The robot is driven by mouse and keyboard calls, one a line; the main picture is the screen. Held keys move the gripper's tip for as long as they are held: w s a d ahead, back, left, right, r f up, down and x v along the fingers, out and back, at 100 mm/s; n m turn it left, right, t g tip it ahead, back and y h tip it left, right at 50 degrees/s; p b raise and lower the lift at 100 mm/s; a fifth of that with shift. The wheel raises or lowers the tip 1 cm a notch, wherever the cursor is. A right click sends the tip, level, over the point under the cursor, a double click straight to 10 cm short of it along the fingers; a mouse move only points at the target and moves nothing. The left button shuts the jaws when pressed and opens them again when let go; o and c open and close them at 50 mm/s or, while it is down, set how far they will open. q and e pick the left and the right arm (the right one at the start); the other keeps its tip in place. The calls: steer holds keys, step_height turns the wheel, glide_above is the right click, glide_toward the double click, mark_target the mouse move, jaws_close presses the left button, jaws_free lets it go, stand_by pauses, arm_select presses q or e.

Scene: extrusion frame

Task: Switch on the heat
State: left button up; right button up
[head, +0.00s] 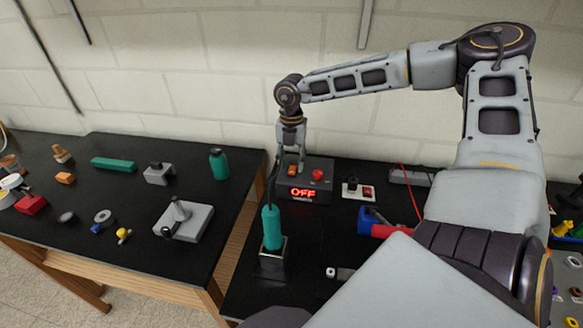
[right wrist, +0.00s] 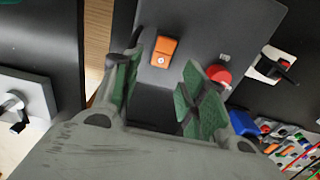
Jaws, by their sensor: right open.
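A dark control box (head: 319,190) stands on the black table near the wall. Its red display (head: 303,193) reads "OFF". On its top are an orange switch (head: 292,170) and a red round knob (head: 317,174). My right gripper (head: 296,163) hangs over the box's left side, fingers pointing down. In the right wrist view the gripper (right wrist: 160,85) is open and empty, with the orange switch (right wrist: 164,52) between and just beyond its fingertips. The red knob (right wrist: 219,77) lies close to the right fingertip. Contact cannot be told. My left gripper is not in view.
A teal-handled tool (head: 272,228) stands upright in a holder in front of the box. A small white panel with a red switch (head: 358,190) lies to the right. A blue and red tool (head: 383,224) lies nearer. The left table (head: 130,215) holds several loose parts.

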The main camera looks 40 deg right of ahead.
mark_target(292, 173)
steer(key=shift+f, duration=1.55)
